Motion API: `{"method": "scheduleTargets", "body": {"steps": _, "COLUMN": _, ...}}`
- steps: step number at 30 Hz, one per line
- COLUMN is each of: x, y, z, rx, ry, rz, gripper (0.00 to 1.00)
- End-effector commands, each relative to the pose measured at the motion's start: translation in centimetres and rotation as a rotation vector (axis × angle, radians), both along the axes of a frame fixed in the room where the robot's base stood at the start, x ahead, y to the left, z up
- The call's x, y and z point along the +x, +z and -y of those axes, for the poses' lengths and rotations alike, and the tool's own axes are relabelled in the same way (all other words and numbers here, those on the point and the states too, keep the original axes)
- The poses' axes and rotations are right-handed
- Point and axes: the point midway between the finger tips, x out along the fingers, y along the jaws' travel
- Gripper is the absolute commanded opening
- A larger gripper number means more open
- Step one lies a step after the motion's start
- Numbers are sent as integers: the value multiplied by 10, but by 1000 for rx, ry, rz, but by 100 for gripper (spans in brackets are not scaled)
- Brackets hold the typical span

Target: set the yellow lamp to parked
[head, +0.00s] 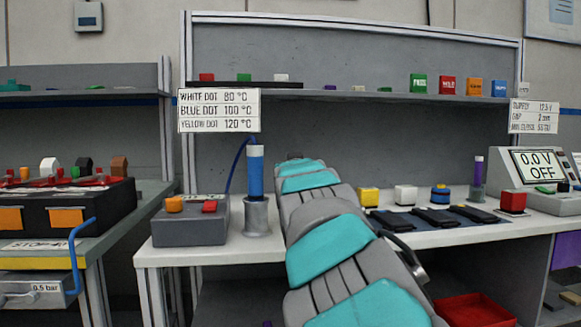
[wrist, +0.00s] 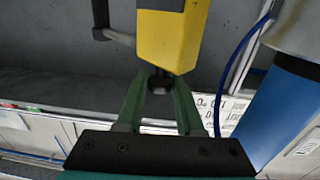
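A yellow block-like body with a grey patch (wrist: 165,38) fills the top middle of the wrist view, close to the camera. I cannot tell for certain that it is the yellow lamp. My gripper (wrist: 160,86) has two green fingers that reach up to the lower end of this body. A dark round part sits between the fingertips, and the tips are partly covered, so the grip is unclear. In the head view my gripper is hidden behind my arm. A small yellow block (head: 368,196) stands on the bench there, right of my arm.
A blue cylinder (head: 255,172) stands in a metal holder (head: 257,217) left of my arm; it is close on the right in the wrist view (wrist: 275,115). A grey box (head: 190,228) with orange and red buttons stands beside it. White, blue and red blocks and dark pads lie right.

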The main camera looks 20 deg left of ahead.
Motion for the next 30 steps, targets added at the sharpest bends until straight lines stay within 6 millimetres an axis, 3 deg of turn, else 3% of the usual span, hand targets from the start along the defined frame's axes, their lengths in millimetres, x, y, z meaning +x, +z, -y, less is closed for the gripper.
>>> {"method": "scheduleTargets", "body": {"steps": 7, "x": 0, "y": 0, "z": 0, "rx": 0, "ry": 0, "rz": 0, "gripper": 63}}
{"method": "scheduleTargets", "body": {"steps": 17, "x": -4, "y": 0, "z": 1, "rx": 0, "ry": 0, "rz": 1, "gripper": 63}}
{"method": "scheduleTargets", "body": {"steps": 30, "x": -54, "y": 0, "z": 25, "rx": 1, "ry": 1, "rz": 2, "gripper": 63}}
